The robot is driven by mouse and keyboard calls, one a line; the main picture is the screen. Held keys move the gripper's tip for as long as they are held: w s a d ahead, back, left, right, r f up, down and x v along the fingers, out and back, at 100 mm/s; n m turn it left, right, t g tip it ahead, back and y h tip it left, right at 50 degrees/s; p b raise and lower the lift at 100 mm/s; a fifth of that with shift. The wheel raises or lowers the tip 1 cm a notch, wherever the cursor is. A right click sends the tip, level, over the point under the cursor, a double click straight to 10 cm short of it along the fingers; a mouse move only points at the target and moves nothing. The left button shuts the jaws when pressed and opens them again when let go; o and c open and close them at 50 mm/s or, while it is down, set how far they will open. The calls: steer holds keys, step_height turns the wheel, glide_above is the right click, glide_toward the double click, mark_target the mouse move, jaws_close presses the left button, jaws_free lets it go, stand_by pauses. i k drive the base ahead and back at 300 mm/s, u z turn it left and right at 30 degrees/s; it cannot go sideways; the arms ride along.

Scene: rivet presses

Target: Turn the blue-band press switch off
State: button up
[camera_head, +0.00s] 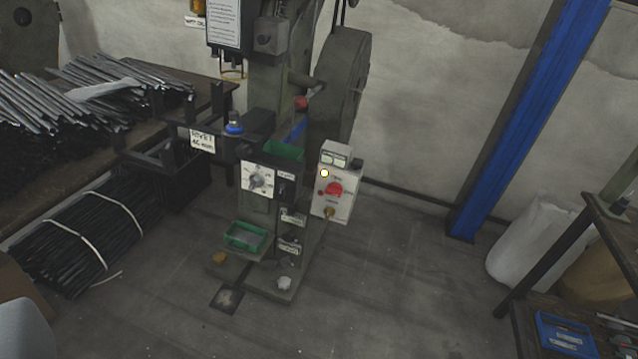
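A grey-green rivet press (268,75) stands in the middle of the view. A blue band (298,130) shows on its column. A pale switch box (343,211) is on the press's right side. It carries a red rotary knob (334,189), a small red button or lamp to its left, a white round spot (324,173) above and a brass-coloured part (328,211) below. The knob is too small to tell its position. A second panel with a grey dial (258,179) sits left of the box.
A bench with metal rods (60,95) and a bundle of black rods (75,240) are at the left. A blue post (520,120), a white sack (540,240) and a rack with a blue bin (565,335) are at the right. Floor in front of the switch box is clear.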

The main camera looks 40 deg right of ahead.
mark_target(334, 189)
steer(key=z, duration=0.5)
steer(key=i, duration=0.9)
steer(key=z, duration=0.8)
